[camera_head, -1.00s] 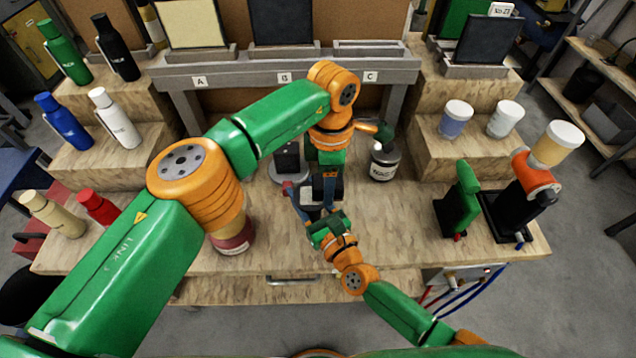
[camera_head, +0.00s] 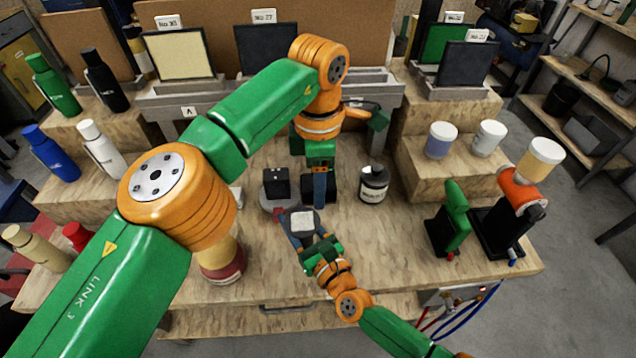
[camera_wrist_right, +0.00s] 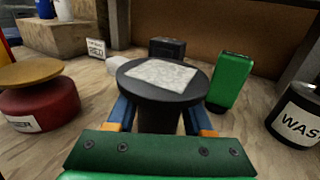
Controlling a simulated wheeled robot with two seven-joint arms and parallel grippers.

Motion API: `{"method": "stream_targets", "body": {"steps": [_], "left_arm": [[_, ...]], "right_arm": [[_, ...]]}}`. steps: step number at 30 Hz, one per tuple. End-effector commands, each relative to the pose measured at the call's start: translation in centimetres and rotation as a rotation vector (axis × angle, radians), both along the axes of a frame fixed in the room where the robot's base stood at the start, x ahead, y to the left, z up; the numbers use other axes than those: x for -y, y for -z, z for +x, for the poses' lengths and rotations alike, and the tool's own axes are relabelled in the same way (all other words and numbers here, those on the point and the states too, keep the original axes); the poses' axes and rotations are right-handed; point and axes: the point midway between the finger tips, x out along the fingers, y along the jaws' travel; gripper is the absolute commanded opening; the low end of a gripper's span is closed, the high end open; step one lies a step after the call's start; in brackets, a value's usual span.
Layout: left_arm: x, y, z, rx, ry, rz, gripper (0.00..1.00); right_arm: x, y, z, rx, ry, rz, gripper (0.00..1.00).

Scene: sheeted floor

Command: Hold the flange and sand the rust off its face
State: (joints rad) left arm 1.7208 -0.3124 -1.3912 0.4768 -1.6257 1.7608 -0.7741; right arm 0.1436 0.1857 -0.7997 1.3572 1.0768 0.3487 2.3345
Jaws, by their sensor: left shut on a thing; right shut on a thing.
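The flange (camera_head: 313,211) appears as a dark round disc on a thick stem. My right gripper (camera_head: 300,237) is shut on the stem, face up. The right wrist view shows the flange (camera_wrist_right: 184,95) between the blue fingers, with a pale mottled square (camera_wrist_right: 162,74) on its top face. My left gripper (camera_head: 319,188) points down just behind the flange, shut on a dark block (camera_head: 306,190) partly hidden by its fingers. The left gripper and flange look apart. No rust colour is clear on the face.
A black block (camera_head: 276,181) stands on a round grey base left of the left gripper. A waste jar (camera_head: 374,185) stands to the right, a red jar (camera_head: 222,268) to the left. A green and black fixture (camera_head: 452,220) is farther right.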

Motion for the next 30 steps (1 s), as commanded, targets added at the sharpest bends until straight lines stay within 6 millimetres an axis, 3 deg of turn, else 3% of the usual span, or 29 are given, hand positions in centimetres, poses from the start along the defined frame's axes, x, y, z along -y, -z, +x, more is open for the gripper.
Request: {"method": "stream_targets", "body": {"steps": [17, 30], "left_arm": [[0.0, 0.7, 0.0, -0.001, 0.001, 0.001, 0.04], [0.0, 4.3, 0.0, -0.002, 0.0, 0.001, 0.04]], "right_arm": [[0.0, 0.0, 0.0, -0.001, 0.0, 0.0, 0.0], [0.0, 0.0, 0.0, -0.001, -0.001, 0.0, 0.0]]}}
